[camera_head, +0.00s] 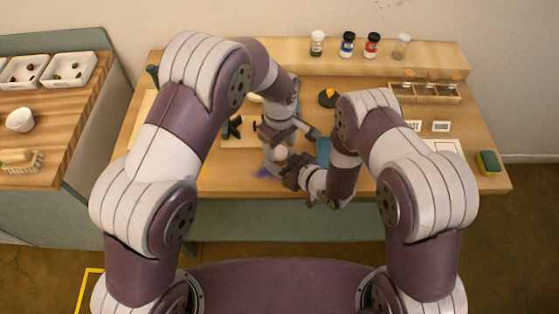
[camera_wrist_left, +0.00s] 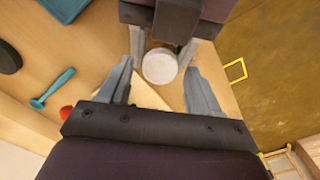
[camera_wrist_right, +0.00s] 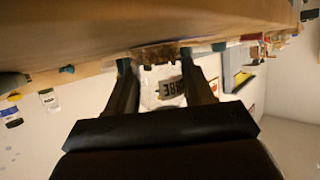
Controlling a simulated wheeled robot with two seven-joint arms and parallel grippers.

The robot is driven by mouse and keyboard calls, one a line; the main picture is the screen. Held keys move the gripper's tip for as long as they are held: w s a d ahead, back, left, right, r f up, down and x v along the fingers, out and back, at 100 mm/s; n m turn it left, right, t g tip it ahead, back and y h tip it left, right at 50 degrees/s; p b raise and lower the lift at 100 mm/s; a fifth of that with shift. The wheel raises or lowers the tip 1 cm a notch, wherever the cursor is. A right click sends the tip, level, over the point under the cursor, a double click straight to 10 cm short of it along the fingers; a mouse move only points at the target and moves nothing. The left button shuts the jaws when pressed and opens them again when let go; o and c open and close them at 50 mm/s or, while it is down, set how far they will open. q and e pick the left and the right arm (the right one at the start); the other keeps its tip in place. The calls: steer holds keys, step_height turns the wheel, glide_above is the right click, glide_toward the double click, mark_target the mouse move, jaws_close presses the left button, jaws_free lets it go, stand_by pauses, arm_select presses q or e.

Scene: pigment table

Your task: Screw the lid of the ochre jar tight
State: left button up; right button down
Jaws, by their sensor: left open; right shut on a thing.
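The ochre jar (camera_wrist_right: 165,90) shows in the right wrist view, clear with a partly readable label, between the fingers of my right gripper (camera_wrist_right: 165,82). That gripper is shut on the jar. In the left wrist view the jar's round white lid (camera_wrist_left: 160,66) lies between the tips of my left gripper (camera_wrist_left: 159,70), which is open with a gap on both sides. My right gripper also shows there beyond the lid (camera_wrist_left: 165,38). In the head view my left gripper (camera_head: 274,150) is above the jar and partly hides it. Whether the lid sits tight cannot be told.
Several jars, among them a blue one (camera_head: 347,44) and a red one (camera_head: 372,45), stand on the back shelf (camera_head: 290,62). A wooden rack (camera_head: 425,96) and a sponge (camera_head: 488,162) are on the right. A teal spatula (camera_wrist_left: 52,90) lies near a blue tray (camera_wrist_left: 66,8).

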arm_select(q)
steer(key=shift+f, duration=0.4)
steer(key=c, duration=1.1)
steer(key=shift+o, duration=0.2)
steer(key=m, duration=0.9)
steer(key=o, duration=1.2)
steer(key=shift+c, duration=0.2)
